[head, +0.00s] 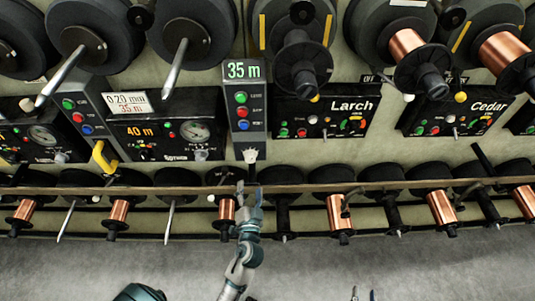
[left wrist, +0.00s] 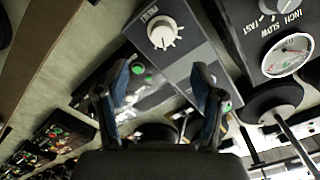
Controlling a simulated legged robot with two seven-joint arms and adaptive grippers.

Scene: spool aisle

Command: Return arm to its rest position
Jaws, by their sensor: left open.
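My left arm (head: 236,272) reaches up from the bottom middle of the head view. Its gripper (head: 249,188) is just below the white knob (head: 250,155) at the foot of the grey control post (head: 243,110) with the green "35 m" display. In the left wrist view the gripper (left wrist: 163,82) has its two blue-padded fingers spread, with nothing between them. The white preset knob (left wrist: 162,34) is beyond the fingertips, apart from them. Two fingertips of my right gripper (head: 363,295) show at the bottom edge of the head view, apart from each other; the rest is out of frame.
A long rail (head: 400,186) with several copper and black spools runs across behind my left gripper. Large spools hang above, with panels marked Larch (head: 340,118) and Cedar (head: 460,117). A yellow handle (head: 104,158) juts out at left. The grey floor (head: 430,270) is clear.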

